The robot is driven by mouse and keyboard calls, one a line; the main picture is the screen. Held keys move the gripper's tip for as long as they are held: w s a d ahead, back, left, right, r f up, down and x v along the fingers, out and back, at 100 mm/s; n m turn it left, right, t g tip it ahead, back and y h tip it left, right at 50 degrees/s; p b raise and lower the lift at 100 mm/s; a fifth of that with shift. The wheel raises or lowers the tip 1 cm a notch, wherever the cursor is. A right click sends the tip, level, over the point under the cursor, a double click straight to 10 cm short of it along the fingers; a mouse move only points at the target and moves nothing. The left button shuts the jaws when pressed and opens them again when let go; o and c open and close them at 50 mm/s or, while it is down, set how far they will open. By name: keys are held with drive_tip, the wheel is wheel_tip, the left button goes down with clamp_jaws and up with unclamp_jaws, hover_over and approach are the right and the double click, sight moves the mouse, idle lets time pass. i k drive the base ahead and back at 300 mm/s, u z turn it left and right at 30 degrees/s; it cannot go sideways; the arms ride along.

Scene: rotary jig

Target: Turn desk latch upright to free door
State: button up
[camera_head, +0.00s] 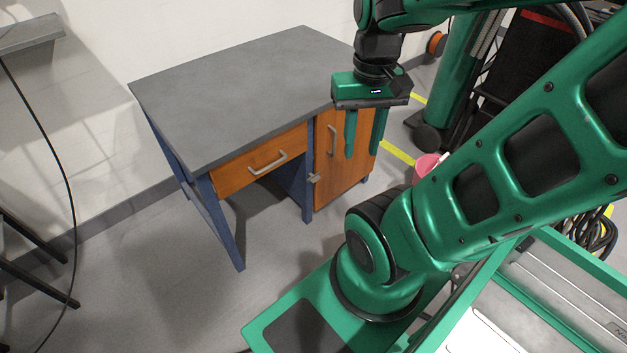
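A desk (225,90) with a grey top, blue legs and orange fronts stands left of centre. Its orange door (325,180) is shut, on the right side under the top, with a metal handle (332,141). A small metal latch (314,178) sits at the door's left edge, by the blue upright; it looks roughly sideways, but it is too small to be sure of its angle. My gripper (364,150) points down in front of the door's right part, up and to the right of the latch. Its two green fingers are apart with nothing between them.
An orange drawer (258,160) with a metal handle is shut, left of the door. Open floor (285,250) lies in front of the desk. A pink object (427,166) is partly hidden behind my arm. A dark stool or frame (35,280) stands at the left.

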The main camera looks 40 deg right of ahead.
sight(312, 178)
drive_tip(key=k, duration=1.3)
drive_tip(key=z, duration=0.3)
drive_tip(key=i, duration=0.8)
drive_tip(key=z, duration=0.45)
drive_tip(key=i, duration=0.85)
drive_tip(key=u, duration=0.15)
